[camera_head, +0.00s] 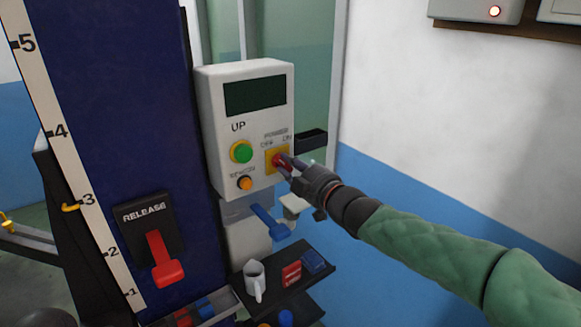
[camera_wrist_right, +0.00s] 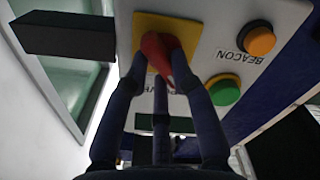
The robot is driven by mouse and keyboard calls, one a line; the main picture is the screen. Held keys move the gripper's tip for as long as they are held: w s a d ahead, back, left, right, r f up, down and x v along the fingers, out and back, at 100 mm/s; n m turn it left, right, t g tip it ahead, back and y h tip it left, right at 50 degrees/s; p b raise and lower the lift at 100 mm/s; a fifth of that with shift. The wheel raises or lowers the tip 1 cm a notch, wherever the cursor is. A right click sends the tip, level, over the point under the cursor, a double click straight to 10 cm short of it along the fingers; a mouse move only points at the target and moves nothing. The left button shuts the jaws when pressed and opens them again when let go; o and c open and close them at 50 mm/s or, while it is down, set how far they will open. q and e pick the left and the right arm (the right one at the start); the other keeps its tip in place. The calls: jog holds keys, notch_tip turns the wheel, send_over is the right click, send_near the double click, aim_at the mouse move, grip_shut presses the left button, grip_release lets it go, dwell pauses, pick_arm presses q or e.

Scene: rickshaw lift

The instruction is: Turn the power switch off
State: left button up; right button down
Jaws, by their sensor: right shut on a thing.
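The power switch (camera_head: 278,160) is a red knob on a yellow plate, at the lower right of the white control box (camera_head: 222,100). OFF and ON labels sit above it. My right gripper (camera_head: 287,164) is shut on the red knob. In the right wrist view the knob (camera_wrist_right: 160,48) sits between the fingers of my right gripper (camera_wrist_right: 160,78), against the yellow plate (camera_wrist_right: 185,24). The fingers partly cover the knob, so I cannot tell clearly which label it points to. My left gripper is not in view.
A green button (camera_head: 241,152) and an orange beacon button (camera_head: 245,183) are beside the switch. A black ledge (camera_head: 311,140) juts out to its right. A red release lever (camera_head: 163,262) is on the blue column.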

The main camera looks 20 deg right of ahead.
jog(key=c, duration=1)
grip_release()
jog(key=shift+c, duration=0.2)
jog(key=v, duration=1.2)
jog(key=w+a+f+m+g+h, duration=0.1)
jog(key=a+f+m+g, duration=0.15)
jog(key=f, duration=0.95)
jog(key=w+a+f+m+g, duration=0.1)
jog(key=w+f+m+g, duration=0.15)
jog(key=f, duration=0.95)
jog(key=w+a+f+m+g+h, duration=0.1)
jog(key=a+f+m+g, duration=0.15)
jog(key=f, duration=0.85)
jog(key=s+a+f+m+g, duration=0.15)
jog(key=s+f, duration=0.25)
jog(key=f, duration=0.4)
jog(key=s+a+f+m+g, duration=0.15)
jog(key=s+f, duration=0.25)
jog(key=f, duration=0.5)
jog(key=s+a+f+m+g, duration=0.1)
jog(key=s+f+m+g, duration=0.1)
jog(key=s+f, duration=0.4)
jog(key=s+a+f+m+g, duration=0.2)
jog(key=s+f+g, duration=0.2)
jog(key=s, duration=0.6)
notch_tip(320, 180, down, 2)
jog(key=shift+s, duration=0.15)
